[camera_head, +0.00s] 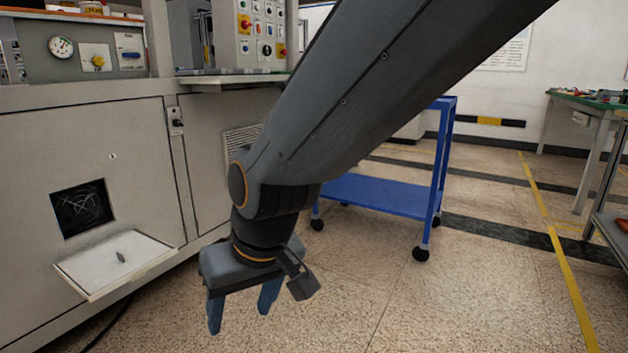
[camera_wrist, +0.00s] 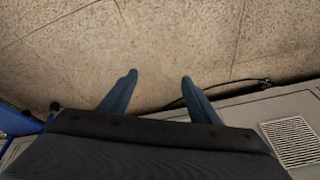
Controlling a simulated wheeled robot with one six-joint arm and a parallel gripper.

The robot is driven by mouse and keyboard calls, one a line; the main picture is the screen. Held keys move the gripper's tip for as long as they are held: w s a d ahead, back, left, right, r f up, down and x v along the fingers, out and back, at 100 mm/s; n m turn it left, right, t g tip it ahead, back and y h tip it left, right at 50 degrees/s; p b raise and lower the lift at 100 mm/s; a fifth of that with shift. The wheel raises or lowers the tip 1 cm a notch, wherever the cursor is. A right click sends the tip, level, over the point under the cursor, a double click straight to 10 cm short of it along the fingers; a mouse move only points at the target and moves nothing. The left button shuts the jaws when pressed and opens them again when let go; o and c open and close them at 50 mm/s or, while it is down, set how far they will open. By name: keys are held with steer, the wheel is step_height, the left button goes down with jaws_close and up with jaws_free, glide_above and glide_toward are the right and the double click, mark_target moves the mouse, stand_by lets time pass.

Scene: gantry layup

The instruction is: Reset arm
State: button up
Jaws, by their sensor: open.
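My gripper (camera_head: 241,312) hangs at the end of my arm in the head view, pointing down over the speckled floor. Its two blue-grey fingers are spread apart with nothing between them. In the wrist view my gripper (camera_wrist: 158,82) also shows both fingers apart, with bare floor beyond the tips. My arm reaches in from the top right of the head view and hides part of the machine and the floor behind it.
A grey machine (camera_head: 120,150) with a control panel (camera_head: 262,30) fills the left; an open flap (camera_head: 115,262) juts from its front. A blue trolley (camera_head: 385,195) stands behind my arm. A bench (camera_head: 590,105) is at the right. Floor (camera_head: 480,290) at front right is clear.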

steer(key=s+d+r+g+h+p, duration=0.1)
steer(key=s+d+g+h, duration=0.15)
steer(key=s+d, duration=0.85)
steer(key=d+r+m+p, duration=0.3)
steer(key=d+r+p, duration=0.6)
steer(key=r+p, duration=0.5)
steer(key=d+r+m+p, duration=0.4)
steer(key=d+r+p, duration=0.6)
steer(key=p, duration=1.3)
steer(key=shift+s+d+r+h, duration=0.25)
steer(key=shift+s+r+h, duration=0.15)
steer(key=shift+r, duration=1.8)
steer(key=shift+c, duration=0.2)
